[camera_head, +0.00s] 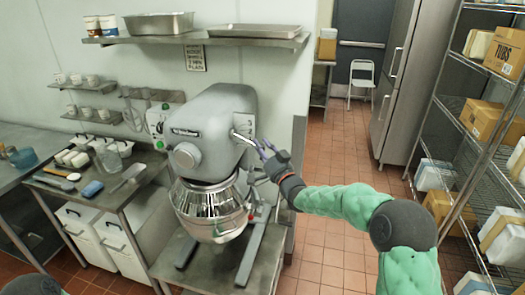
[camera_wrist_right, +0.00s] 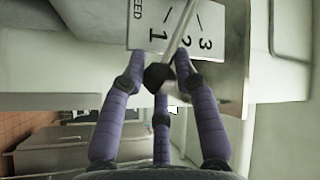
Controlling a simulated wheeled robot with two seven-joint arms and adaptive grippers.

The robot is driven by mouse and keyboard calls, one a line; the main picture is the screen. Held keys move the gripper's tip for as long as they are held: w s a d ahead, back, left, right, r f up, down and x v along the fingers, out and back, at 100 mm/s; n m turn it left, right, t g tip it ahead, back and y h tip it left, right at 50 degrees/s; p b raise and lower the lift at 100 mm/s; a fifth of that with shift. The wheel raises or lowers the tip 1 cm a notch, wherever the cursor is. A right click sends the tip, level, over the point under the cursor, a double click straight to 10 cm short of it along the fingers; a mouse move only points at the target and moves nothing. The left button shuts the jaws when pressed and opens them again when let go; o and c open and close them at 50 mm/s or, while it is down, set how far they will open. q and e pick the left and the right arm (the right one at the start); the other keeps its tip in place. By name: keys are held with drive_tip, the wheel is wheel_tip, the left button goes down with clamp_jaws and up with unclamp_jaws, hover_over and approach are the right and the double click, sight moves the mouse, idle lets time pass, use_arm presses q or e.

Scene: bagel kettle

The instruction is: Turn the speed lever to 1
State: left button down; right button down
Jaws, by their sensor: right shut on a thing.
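The large grey mixer (camera_head: 213,125) stands on a metal table, with its speed lever (camera_head: 241,137) sticking out from the side on the right. In the right wrist view the lever's thin metal rod (camera_wrist_right: 178,35) ends in a black knob (camera_wrist_right: 158,77). Behind it is the white speed label (camera_wrist_right: 148,12) with the numbers 1, 2 and 3. My left gripper is out of view.
The mixer's steel bowl (camera_head: 212,208) hangs below its head. A side table (camera_head: 120,193) with containers and utensils stands at left. A wall shelf (camera_head: 190,39) holds metal pans above. A wire rack (camera_head: 470,150) with boxes is at right, with clear tiled floor (camera_head: 330,150) between.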

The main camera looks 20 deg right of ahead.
drive_tip(key=shift+a+f, duration=0.25)
drive_tip(key=shift+f, duration=0.4)
drive_tip(key=c, duration=1)
unclamp_jaws()
drive_tip(key=shift+r, duration=0.15)
drive_tip(key=shift+d+r, duration=0.1)
drive_tip(key=shift+r, duration=0.15)
drive_tip(key=v, duration=1.2)
drive_tip(key=shift+r, duration=0.1)
